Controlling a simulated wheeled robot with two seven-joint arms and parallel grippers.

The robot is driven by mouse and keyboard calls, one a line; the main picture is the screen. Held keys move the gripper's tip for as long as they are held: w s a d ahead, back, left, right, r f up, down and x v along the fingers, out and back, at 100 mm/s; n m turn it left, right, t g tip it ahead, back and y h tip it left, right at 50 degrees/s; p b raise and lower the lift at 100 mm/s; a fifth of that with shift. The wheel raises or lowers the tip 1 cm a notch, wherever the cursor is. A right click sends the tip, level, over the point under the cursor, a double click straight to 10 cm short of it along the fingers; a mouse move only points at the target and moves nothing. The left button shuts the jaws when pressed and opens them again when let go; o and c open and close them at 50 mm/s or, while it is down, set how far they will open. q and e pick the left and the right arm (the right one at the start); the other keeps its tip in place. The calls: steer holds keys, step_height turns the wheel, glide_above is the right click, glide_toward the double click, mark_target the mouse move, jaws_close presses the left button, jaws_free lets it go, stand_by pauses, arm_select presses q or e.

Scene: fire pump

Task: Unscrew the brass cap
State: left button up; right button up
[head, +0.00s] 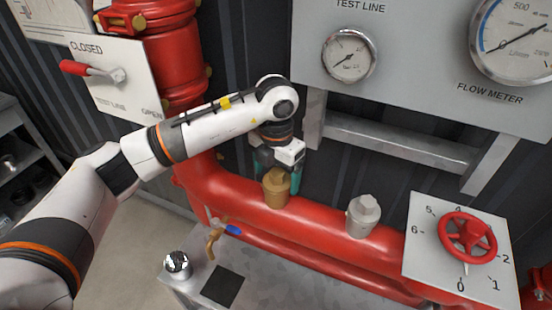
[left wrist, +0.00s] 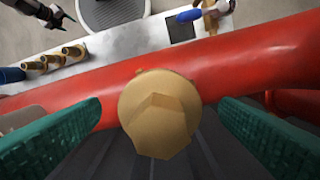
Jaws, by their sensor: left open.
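The brass cap (head: 277,187) sits upright on the red horizontal pipe (head: 320,228), with a hexagonal top. In the left wrist view the brass cap (left wrist: 160,113) is in the middle of the picture, between the two green fingers. My left gripper (head: 279,178) is above and behind the cap in the head view. In the left wrist view my left gripper (left wrist: 158,118) is open, with a gap between each finger and the cap. Part of the gripper is hidden behind the cap in the head view.
A silver cap (head: 363,216) stands on the same pipe to the right. A brass tap with a blue handle (head: 218,236) is in front of the pipe. A red valve wheel (head: 468,238) is at the right. A grey panel with gauges (head: 410,80) is behind.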

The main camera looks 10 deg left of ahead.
arm_select(q)
steer(key=shift+f, duration=0.15)
steer(key=shift+c, duration=0.6)
steer(key=c, duration=1.1)
steer(key=shift+o, duration=0.2)
steer(key=n, duration=0.4)
steer(key=shift+d+n, duration=0.1)
steer(key=shift+n, duration=1.1)
arm_select(e)
steer(key=shift+s, duration=0.45)
arm_select(q)
steer(key=n, duration=0.4)
steer(key=shift+n, duration=0.3)
steer(key=shift+d+n, duration=0.1)
steer(key=shift+n, duration=0.7)
arm_select(e)
steer(key=shift+r, duration=0.2)
